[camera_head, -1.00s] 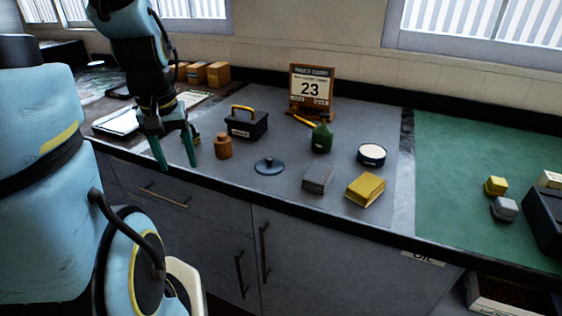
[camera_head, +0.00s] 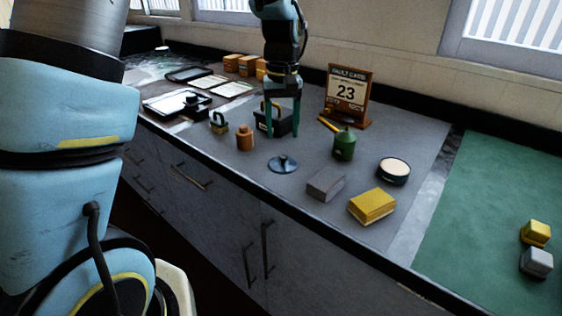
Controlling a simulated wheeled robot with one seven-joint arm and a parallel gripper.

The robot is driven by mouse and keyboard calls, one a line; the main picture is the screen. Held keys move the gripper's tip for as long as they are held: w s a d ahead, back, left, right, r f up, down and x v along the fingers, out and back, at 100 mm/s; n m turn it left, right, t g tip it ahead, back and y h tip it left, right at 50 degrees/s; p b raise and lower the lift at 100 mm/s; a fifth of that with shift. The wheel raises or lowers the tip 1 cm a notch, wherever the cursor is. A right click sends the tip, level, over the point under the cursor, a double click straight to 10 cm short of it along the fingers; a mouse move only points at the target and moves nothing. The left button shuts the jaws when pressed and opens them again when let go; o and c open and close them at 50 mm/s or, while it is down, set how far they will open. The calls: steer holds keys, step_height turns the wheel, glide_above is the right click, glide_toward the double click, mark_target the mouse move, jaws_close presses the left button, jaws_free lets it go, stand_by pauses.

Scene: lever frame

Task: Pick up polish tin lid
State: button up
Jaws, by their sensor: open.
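The polish tin lid (camera_head: 283,164) is a dark blue-grey disc with a small knob on top. It lies flat on the grey counter, knob up, left of the grey block. The open polish tin (camera_head: 393,170), dark with a pale filling, stands farther right. My gripper (camera_head: 283,134) points down with its two green fingers apart and nothing between them. In the picture it is above and slightly behind the lid, in front of the black toolbox, and apart from the lid. The lid is fully in view.
A brown jar (camera_head: 244,138) and the black toolbox (camera_head: 266,121) stand behind and left of the lid. A green can (camera_head: 344,146), a grey block (camera_head: 325,184) and a yellow box (camera_head: 372,206) are to the right. The counter front of the lid is clear.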

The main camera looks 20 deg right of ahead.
mark_target(283, 157)
steer(key=shift+s+f+p, duration=0.2)
steer(key=shift+f+p, duration=0.4)
steer(key=shift+f, duration=1.1)
steer(key=shift+s+f+p, duration=0.15)
steer(key=shift+f+p, duration=0.4)
steer(key=shift+f, duration=1.1)
jaws_close()
